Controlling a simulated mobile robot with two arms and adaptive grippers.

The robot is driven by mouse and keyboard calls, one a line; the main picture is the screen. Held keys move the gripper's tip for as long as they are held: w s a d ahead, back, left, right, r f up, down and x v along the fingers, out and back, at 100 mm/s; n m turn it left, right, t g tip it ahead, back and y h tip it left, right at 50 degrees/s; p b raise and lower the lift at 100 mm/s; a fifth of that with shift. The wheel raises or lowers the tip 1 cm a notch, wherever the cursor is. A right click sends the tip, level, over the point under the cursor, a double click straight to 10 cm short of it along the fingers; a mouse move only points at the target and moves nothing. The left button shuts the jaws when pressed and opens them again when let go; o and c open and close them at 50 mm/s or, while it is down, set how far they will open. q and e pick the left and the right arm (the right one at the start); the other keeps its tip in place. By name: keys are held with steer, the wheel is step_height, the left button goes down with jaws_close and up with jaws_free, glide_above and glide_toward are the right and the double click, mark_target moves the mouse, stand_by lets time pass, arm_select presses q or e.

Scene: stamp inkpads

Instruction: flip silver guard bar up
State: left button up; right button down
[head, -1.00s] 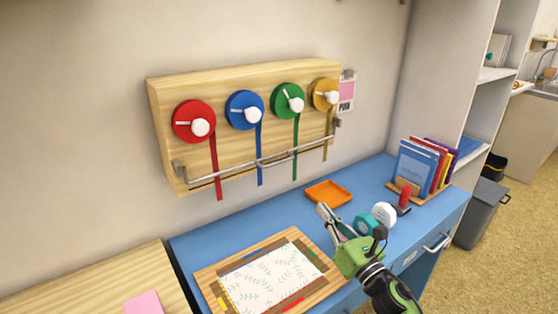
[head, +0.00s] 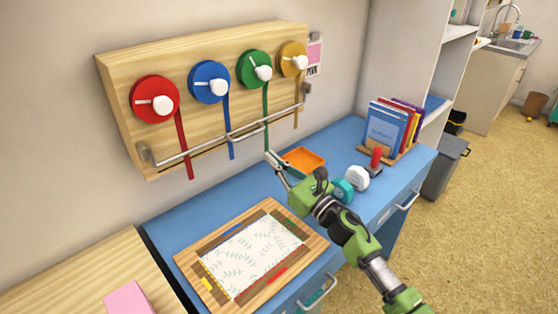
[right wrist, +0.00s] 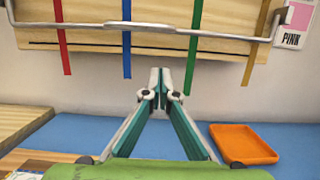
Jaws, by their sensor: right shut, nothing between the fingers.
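The silver guard bar (head: 215,140) runs along the lower front of the wooden ribbon board (head: 115,90) on the wall, in front of the hanging ribbons. It is in its low position, and it also crosses the top of the right wrist view (right wrist: 195,32). My right gripper (head: 270,156) is shut and empty, in front of the board and below the bar. In the right wrist view its fingertips (right wrist: 159,72) point at the wall under the board's lower edge, apart from the bar. My left gripper is not in view.
Red (head: 155,100), blue (head: 209,82), green (head: 254,69) and yellow (head: 293,59) ribbon spools sit on the board. Below, the blue desk (head: 190,208) holds a framed leaf print (head: 250,256), an orange tray (head: 304,160), a tape roll (head: 357,178) and books (head: 388,128).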

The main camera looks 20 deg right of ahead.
arm_select(q)
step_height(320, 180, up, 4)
steer(key=p, duration=0.4)
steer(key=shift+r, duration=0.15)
arm_select(e)
steer(key=w+r, duration=0.1)
steer(key=r, duration=0.1)
steer(key=w+a+r, duration=0.1)
steer(key=w+r, duration=0.1)
steer(key=shift+w+a+r, duration=0.1)
steer(key=shift+w+r, duration=0.05)
steer(key=shift+r, duration=0.2)
